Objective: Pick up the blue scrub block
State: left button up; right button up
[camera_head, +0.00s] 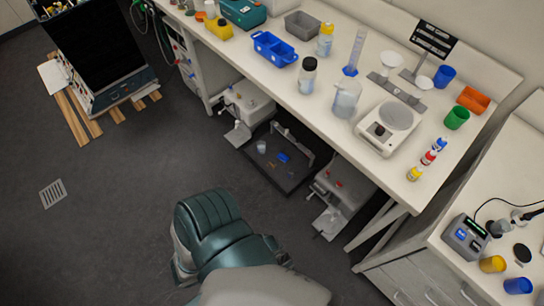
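A small blue block (284,157), which looks like the scrub block, lies on the dark platform (285,180) of a low shaker unit under the long bench. A small clear vessel (262,147) stands to its left on the same platform. I make out no fingers of either gripper in the head view. A teal ribbed part and a pale rounded part fill the bottom middle, well short of the block; they look like parts of my own body.
The white bench top (330,130) overhangs the low units and holds a blue tray (275,48), bottles and a balance (390,125). White units stand left (248,105) and right (342,190) of the dark platform. Dark floor (120,220) is open at left.

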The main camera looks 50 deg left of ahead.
aim_at(282, 158)
jog(key=u, duration=1.65)
jog(key=k, duration=0.35)
